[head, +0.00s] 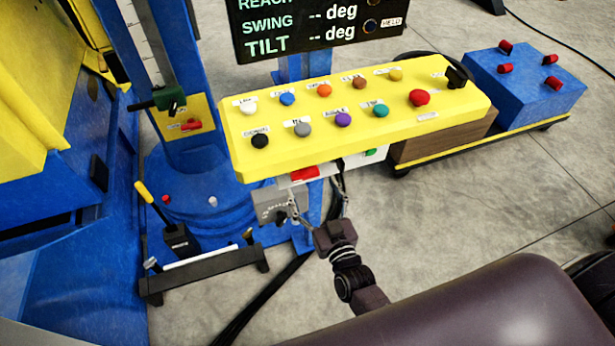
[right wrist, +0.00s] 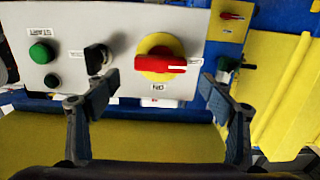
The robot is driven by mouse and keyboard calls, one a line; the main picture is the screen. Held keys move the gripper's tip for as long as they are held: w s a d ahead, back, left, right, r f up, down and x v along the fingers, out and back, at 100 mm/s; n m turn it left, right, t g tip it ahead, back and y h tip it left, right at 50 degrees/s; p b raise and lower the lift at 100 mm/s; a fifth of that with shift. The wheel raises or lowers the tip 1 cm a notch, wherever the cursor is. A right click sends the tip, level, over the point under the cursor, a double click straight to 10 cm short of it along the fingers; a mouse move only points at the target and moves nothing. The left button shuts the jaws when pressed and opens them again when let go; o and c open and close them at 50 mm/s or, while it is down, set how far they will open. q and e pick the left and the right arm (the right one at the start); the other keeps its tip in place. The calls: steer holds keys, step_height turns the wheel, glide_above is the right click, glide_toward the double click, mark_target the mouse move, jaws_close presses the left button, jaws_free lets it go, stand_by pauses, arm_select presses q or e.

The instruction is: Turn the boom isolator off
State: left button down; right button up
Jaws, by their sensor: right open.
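A red rotary handle on a yellow disc (right wrist: 160,62) sits on a grey-white panel (right wrist: 120,22) in the right wrist view. The handle lies level across that picture, with an upside-down "ON" label below it. In the head view, this red handle (head: 305,173) shows under the yellow console. A second red handle (head: 190,125) is on a yellow plate on the blue column; it also shows in the right wrist view (right wrist: 232,16). I cannot read which is labelled boom isolator. My right gripper (head: 315,203) is open before the panel, its fingers (right wrist: 157,92) either side of the nearer handle, apart from it.
The yellow console (head: 320,112) with several coloured buttons overhangs the panel. A green button (right wrist: 41,53) and a black switch (right wrist: 97,58) are beside the handle. A pedal stand (head: 205,270) is at left.

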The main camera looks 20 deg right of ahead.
steer(key=s, duration=0.6)
steer(key=shift+s, duration=0.15)
steer(key=shift+d, duration=0.1)
steer(key=s+f+n+g+y, duration=0.1)
steer(key=s+f+g, duration=0.5)
steer(key=f, duration=0.9)
steer(key=s+f+n+g, duration=0.1)
steer(key=s+f+g, duration=0.2)
steer(key=s+f, duration=0.9)
steer(key=s+d+f+g, duration=0.3)
steer(key=s+f, duration=0.4)
steer(key=s, duration=0.3)
steer(key=s+d+f+g+h, duration=0.1)
steer(key=s+d+f+g, duration=0.2)
steer(key=s+f+g, duration=0.2)
steer(key=s+f, duration=0.3)
steer(key=s, duration=0.2)
steer(key=shift+s+f+h, duration=0.3)
